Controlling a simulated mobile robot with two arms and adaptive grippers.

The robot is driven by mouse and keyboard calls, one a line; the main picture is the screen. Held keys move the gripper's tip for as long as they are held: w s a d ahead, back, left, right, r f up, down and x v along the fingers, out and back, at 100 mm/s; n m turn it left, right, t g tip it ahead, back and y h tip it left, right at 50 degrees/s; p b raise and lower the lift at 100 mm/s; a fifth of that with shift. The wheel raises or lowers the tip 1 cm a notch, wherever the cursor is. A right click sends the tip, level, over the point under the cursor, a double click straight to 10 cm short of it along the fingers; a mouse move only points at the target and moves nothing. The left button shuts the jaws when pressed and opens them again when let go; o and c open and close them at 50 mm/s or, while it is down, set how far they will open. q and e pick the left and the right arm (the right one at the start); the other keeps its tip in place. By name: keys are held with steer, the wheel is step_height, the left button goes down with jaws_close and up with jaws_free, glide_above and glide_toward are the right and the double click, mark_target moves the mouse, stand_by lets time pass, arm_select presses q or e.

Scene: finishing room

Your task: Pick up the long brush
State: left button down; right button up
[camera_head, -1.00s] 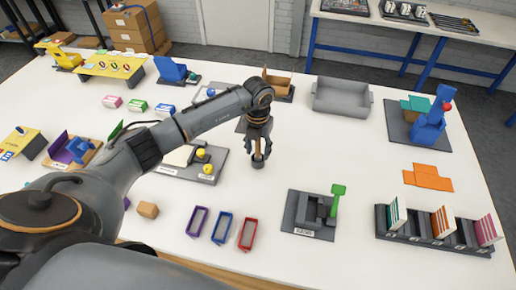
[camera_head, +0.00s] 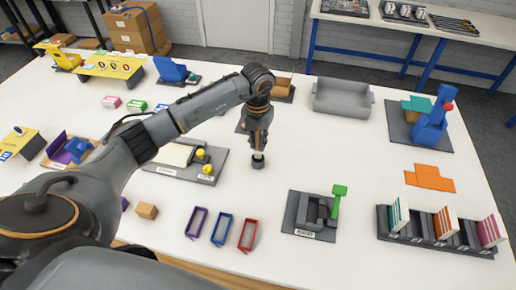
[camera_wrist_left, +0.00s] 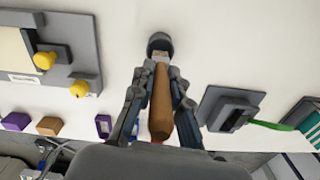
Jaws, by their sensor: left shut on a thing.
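The long brush has a brown handle (camera_wrist_left: 160,103) and a pale metal-looking band, which shows in the head view (camera_head: 258,153) just under my fingers. My left gripper (camera_head: 258,143) is shut on the handle, with the brush about upright. In the left wrist view the fingers (camera_wrist_left: 159,88) lie on both sides of the handle. Below the brush is a small dark round holder (camera_head: 258,162) on the white table. The brush's lower end is hidden, so I cannot tell whether it is inside the holder. My right gripper is not in view.
A grey board with yellow knobs (camera_head: 185,178) lies left of the holder. A grey block with a green handle (camera_head: 338,203) stands front right. Purple, blue and red frames (camera_head: 248,234) lie at the front. A grey bin (camera_head: 342,98) stands behind.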

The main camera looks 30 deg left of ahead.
arm_select(q)
steer(key=s+r+b, duration=0.5)
steer(key=s+r, duration=0.4)
steer(key=s, duration=0.4)
steer(key=shift+s+d+r, duration=0.15)
steer(key=shift+s+d, duration=0.15)
steer(key=shift+s, duration=0.1)
